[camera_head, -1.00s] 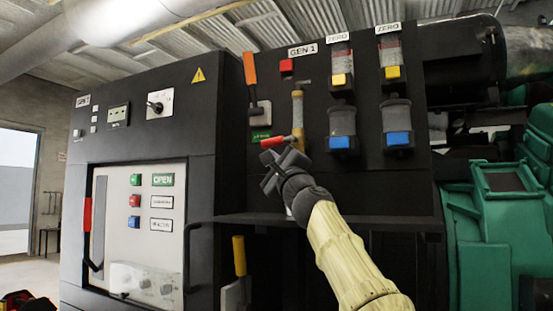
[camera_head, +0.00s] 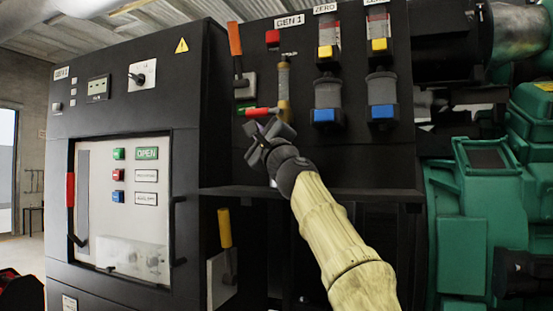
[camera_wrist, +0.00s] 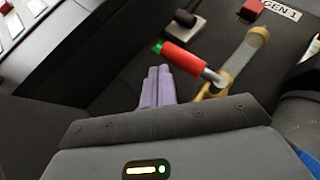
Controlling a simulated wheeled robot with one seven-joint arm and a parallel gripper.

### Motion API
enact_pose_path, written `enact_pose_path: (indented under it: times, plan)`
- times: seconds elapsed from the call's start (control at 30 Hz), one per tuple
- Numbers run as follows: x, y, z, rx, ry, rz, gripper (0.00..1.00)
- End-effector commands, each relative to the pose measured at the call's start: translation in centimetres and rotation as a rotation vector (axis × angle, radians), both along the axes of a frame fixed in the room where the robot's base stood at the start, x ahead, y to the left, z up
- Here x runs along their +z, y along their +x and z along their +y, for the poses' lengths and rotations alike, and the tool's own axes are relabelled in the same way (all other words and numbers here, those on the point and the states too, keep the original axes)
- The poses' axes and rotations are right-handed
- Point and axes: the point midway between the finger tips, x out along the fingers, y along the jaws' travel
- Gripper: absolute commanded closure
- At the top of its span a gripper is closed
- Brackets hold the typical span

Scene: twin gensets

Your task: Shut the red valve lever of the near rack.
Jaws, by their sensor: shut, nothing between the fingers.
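The red valve lever (camera_head: 260,111) sits on the brass pipe (camera_head: 284,85) on the black panel marked GEN 1. It lies nearly level, pointing left from the pipe, across it rather than along it. In the wrist view the red lever (camera_wrist: 192,61) slants from upper left down to the brass fitting (camera_wrist: 240,65). My gripper (camera_head: 258,140) is just below the lever in the head view. In the wrist view the lilac fingers of my gripper (camera_wrist: 157,84) are together and empty, with the lever to their upper right. I cannot tell whether they touch it.
An orange-handled lever (camera_head: 235,40) is up and left of the valve. Clear bowls with blue bases (camera_head: 327,100) stand to its right. A black ledge (camera_head: 330,190) runs below my gripper. A cabinet (camera_head: 122,200) with a red handle is at left, green machinery (camera_head: 475,220) at right.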

Motion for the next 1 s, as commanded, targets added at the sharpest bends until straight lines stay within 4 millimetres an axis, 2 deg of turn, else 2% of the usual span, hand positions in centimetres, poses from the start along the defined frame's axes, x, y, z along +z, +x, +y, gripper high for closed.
enact_pose_path:
  times: [0.1,1.0]
  plan:
    - [-1.2,-0.9,-0.4,-0.001,-0.001,0.0,1.0]
    - [-7.0,-9.5,-4.2,-0.002,-0.001,0.0,1.0]
